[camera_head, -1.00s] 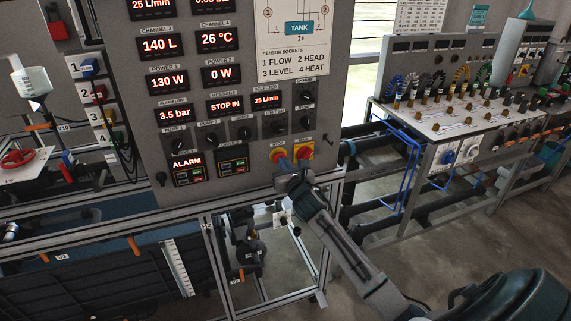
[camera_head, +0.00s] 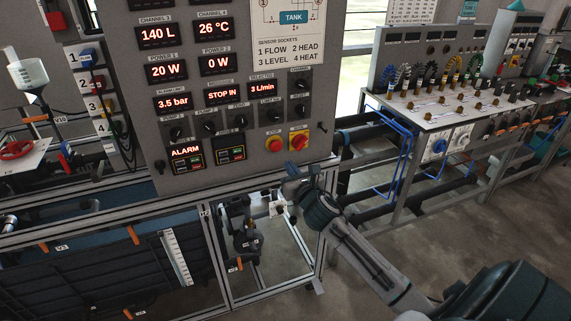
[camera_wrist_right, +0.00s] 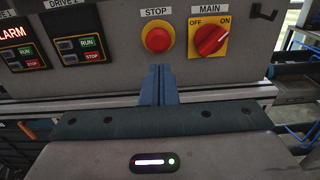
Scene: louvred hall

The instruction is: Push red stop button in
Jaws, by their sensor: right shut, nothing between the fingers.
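The red stop button (camera_head: 274,143) sits on a yellow plate low on the grey control panel, and in the right wrist view (camera_wrist_right: 157,39) it is round under the label STOP. The message display (camera_head: 225,95) reads STOP IN. My right gripper (camera_head: 290,170) is below the button, apart from it, near the panel's lower edge. Its blue fingers (camera_wrist_right: 158,69) are shut together and empty, and their tips show just under the button's yellow plate in the wrist view. My left gripper is not in view.
The red main switch (camera_head: 299,141) is right beside the button. Small drive boxes (camera_head: 231,148) are to its left, one lit ALARM. A metal frame rail (camera_head: 250,180) runs below the panel. A bench with sockets (camera_head: 455,105) stands to the right over open floor.

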